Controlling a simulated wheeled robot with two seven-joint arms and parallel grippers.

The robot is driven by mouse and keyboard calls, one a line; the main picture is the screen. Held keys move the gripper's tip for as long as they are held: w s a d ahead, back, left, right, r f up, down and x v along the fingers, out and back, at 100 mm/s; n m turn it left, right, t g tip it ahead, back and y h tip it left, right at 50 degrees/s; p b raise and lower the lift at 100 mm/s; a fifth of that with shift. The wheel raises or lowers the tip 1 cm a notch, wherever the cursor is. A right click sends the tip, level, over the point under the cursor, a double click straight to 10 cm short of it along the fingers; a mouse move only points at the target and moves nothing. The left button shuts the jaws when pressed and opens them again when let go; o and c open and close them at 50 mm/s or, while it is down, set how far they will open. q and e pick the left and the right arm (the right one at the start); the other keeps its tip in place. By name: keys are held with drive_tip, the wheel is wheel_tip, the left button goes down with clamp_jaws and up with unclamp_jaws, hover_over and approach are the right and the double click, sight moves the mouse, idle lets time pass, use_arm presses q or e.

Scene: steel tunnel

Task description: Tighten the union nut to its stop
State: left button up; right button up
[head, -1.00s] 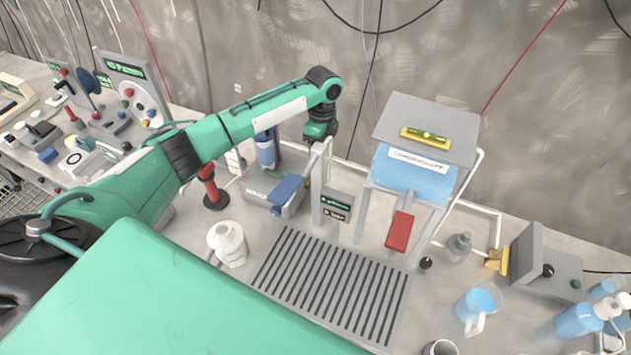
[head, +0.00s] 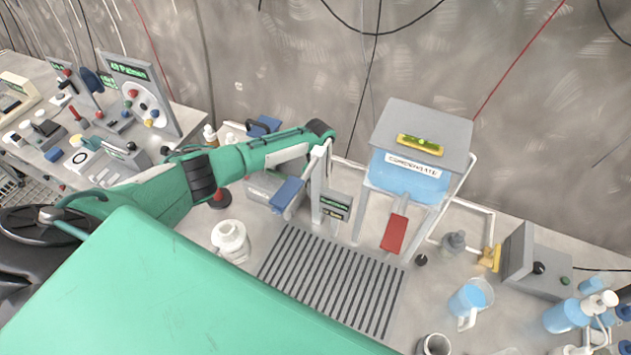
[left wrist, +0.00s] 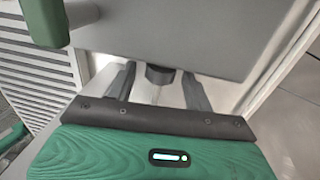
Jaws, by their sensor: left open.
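My left arm reaches from the left in the head view, and its end goes behind a pale upright post (head: 318,185), which hides the gripper there. In the left wrist view my left gripper (left wrist: 157,82) is open, its two dark fingers apart. A short dark piece (left wrist: 160,73) shows between them, below a broad grey panel (left wrist: 165,35); I cannot tell what it is or whether it is touched. I cannot make out the union nut for certain. A brass-coloured fitting (head: 489,258) sits at the pipe by a grey box on the right. My right gripper is not in view.
A stand with a blue condensate tank (head: 408,178) and a red lever (head: 395,234) stands right of the post. A slotted drain grate (head: 330,280) lies in front, a white jar (head: 230,241) to its left. A blue jug (head: 470,300) and bottles stand at right.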

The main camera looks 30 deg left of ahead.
use_arm(q)
drive_tip(key=c, duration=1)
drive_tip(key=shift+o, duration=0.2)
drive_tip(key=shift+w+f+g+b, duration=0.1)
drive_tip(key=shift+f+g+b, duration=0.15)
drive_tip(key=shift+b, duration=0.45)
drive_tip(key=g+b, duration=0.2)
drive_tip(key=b, duration=0.2)
drive_tip(key=g+b, duration=0.2)
drive_tip(key=b, duration=0.2)
drive_tip(key=shift+w+f, duration=0.1)
drive_tip(key=shift+w, duration=0.2)
drive_tip(key=shift+r+g+b, duration=0.2)
drive_tip(key=shift+g+b, duration=0.55)
drive_tip(key=shift+b, duration=0.5)
drive_tip(key=o, duration=1)
drive_tip(key=shift+c, duration=0.2)
